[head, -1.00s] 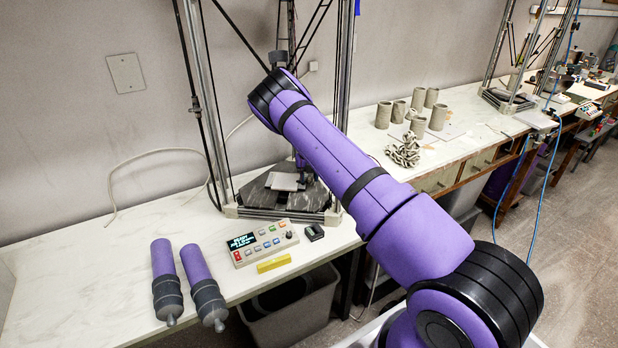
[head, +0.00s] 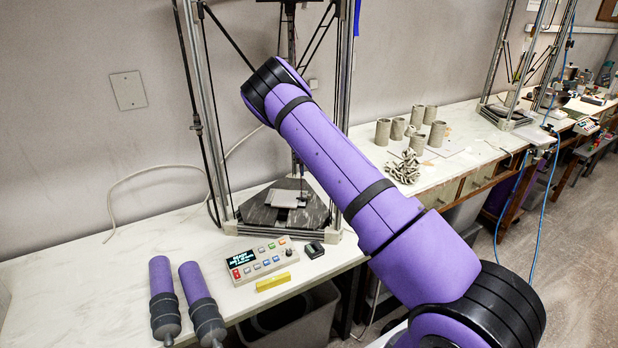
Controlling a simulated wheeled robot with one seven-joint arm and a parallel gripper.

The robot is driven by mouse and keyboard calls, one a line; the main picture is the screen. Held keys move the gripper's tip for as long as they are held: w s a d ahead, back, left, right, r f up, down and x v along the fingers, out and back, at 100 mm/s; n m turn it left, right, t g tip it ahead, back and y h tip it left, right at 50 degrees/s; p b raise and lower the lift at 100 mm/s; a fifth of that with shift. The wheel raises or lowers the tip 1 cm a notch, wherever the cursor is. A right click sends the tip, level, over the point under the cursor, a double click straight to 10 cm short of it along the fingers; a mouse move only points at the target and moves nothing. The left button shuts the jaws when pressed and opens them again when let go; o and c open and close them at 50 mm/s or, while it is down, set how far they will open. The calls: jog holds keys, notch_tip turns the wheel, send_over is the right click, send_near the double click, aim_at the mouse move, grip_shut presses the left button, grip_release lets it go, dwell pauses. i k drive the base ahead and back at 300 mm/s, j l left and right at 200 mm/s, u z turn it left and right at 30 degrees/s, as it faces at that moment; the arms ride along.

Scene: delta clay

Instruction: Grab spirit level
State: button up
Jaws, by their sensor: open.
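The spirit level is a small yellow bar (head: 273,282) lying flat at the front edge of the white bench, just in front of the control box. It is fully visible and nothing touches it from above. My purple arm crosses the middle of the head view, with its bent elbow up in front of the printer frame. My gripper is not seen; the part of my arm past the elbow is out of sight.
A control box (head: 259,260) with buttons and a small black device (head: 314,250) sit behind the level. Two purple-and-grey cylinders (head: 163,300) lie to the left. A delta printer (head: 283,207) stands behind. Clay cups (head: 383,132) and a coiled clay piece (head: 404,168) are further right.

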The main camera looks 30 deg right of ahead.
aim_at(265, 285)
jog(key=k+j, duration=0.3)
jog(key=k, duration=0.15)
jog(key=k+j, duration=0.3)
jog(key=k, duration=0.15)
